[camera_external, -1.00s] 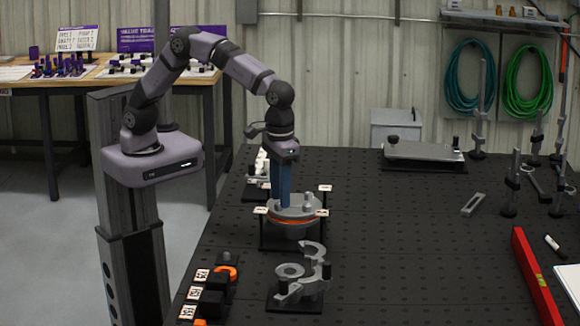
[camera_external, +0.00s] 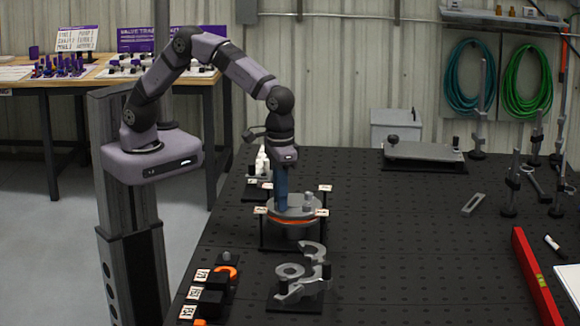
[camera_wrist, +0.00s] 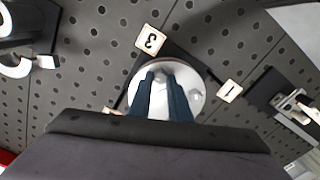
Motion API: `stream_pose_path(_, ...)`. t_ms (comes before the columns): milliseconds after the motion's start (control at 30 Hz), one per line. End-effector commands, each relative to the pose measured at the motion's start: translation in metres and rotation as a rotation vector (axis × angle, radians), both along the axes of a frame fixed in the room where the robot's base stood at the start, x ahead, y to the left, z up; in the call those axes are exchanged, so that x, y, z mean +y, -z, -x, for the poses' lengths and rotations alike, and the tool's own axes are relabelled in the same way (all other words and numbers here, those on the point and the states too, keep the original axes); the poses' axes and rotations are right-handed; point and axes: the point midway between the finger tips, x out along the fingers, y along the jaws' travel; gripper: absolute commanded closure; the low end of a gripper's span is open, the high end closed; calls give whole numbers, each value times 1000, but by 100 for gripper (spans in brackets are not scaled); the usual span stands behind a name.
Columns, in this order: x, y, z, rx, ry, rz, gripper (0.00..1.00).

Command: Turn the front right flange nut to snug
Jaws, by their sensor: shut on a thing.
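The round grey flange (camera_external: 296,207) with an orange ring (camera_external: 296,219) under its top plate stands on a dark stand on the black table. My gripper (camera_external: 281,207) points straight down at the left part of the flange top. Its blue fingers are shut on a flange nut, which they hide. Another upright stud or nut (camera_external: 308,199) shows to the right of the fingers. In the wrist view the fingertips (camera_wrist: 162,80) are over the pale round flange (camera_wrist: 191,83). I cannot read the nut's angle or tightness.
Small number tags (camera_external: 326,188) stand around the flange. A grey bracket part (camera_external: 303,282) on a black base is in front, with orange-marked blocks (camera_external: 212,299) to its left. A red level (camera_external: 537,277) lies at right. The table's middle right is mostly clear.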

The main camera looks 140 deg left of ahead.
Motion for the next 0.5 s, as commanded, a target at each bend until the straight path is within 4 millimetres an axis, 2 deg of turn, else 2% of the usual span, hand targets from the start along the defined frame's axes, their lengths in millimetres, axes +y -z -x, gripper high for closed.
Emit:
stream_pose_path(200, 0, -1, -1, 0, 140, 0, 100)
stream_pose_path(500, 0, -1, -1, -1, 152, 0, 100)
